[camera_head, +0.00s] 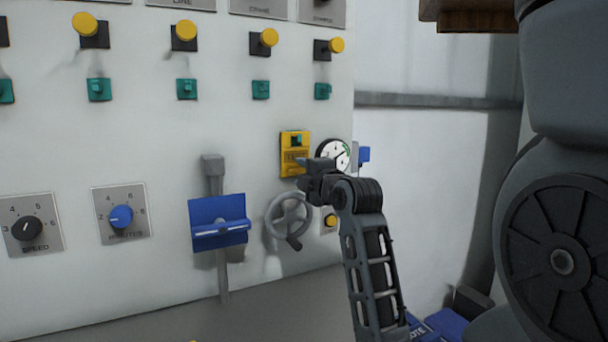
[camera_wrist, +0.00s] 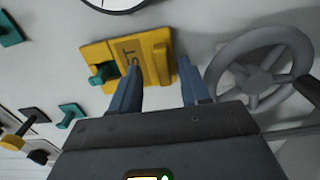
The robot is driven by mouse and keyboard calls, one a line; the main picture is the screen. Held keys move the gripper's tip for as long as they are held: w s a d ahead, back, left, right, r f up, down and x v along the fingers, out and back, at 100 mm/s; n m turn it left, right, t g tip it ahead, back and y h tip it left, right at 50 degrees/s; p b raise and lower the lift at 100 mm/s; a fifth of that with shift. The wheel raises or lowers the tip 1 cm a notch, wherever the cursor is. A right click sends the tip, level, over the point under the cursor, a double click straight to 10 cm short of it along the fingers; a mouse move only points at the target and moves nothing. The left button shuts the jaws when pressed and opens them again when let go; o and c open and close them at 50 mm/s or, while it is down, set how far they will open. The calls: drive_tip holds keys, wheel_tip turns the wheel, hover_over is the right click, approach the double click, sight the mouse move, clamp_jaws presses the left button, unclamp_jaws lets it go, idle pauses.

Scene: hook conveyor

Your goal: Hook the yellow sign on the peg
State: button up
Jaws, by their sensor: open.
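The yellow sign (camera_head: 292,170) lies against the panel, with dark lettering and a teal peg (camera_head: 297,139) showing at its upper part. In the wrist view, the yellow sign (camera_wrist: 155,62) is close ahead, and the teal peg (camera_wrist: 102,73) sticks out through its end away from the lettering. My gripper (camera_wrist: 160,66) is open, its two fingers apart, with the lettered end of the sign just beyond and between the tips. In the head view, my gripper (camera_head: 304,173) is at the sign's lower edge. Whether the fingers touch the sign cannot be told.
A grey handwheel (camera_head: 289,220) is below the sign, close to my right finger in the wrist view. A round gauge (camera_head: 333,155) is right of the sign. Several teal pegs and yellow knobs line the panel above.

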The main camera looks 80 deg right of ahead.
drive_tip(key=shift+a, duration=0.1)
drive_tip(key=v, duration=0.8)
drive_tip(key=w+a+f+m+t+y+p, duration=0.1)
drive_tip(key=w+a+f+m+y, duration=0.25)
drive_tip(key=a+f, duration=0.7)
drive_tip(key=w+a+f+m+t+y+p, duration=0.15)
drive_tip(key=w+a+f, duration=0.4)
drive_tip(key=a, duration=0.75)
drive_tip(key=s+a+f+y, duration=0.1)
drive_tip(key=s+a+f, duration=0.1)
drive_tip(key=a, duration=0.1)
drive_tip(key=s+a+f+m+y, duration=0.1)
drive_tip(key=s+a, duration=0.2)
drive_tip(key=a, duration=0.1)
drive_tip(key=s+a+f+m+t+y, duration=0.1)
drive_tip(key=s+a+f+y, duration=0.1)
drive_tip(key=a, duration=0.2)
drive_tip(key=shift+s+a+f, duration=0.15)
drive_tip(key=shift+a+f, duration=0.1)
drive_tip(key=shift+f, duration=0.15)
drive_tip(key=s+a+y+p, duration=0.1)
drive_tip(key=s+a+y, duration=0.4)
drive_tip(key=s+a, duration=0.3)
drive_tip(key=s, duration=0.4)
drive_tip(key=shift+s+r+m, duration=0.25)
drive_tip(key=shift+r+m, duration=0.05)
drive_tip(key=shift+m, duration=0.1)
drive_tip(key=shift+a, duration=0.1)
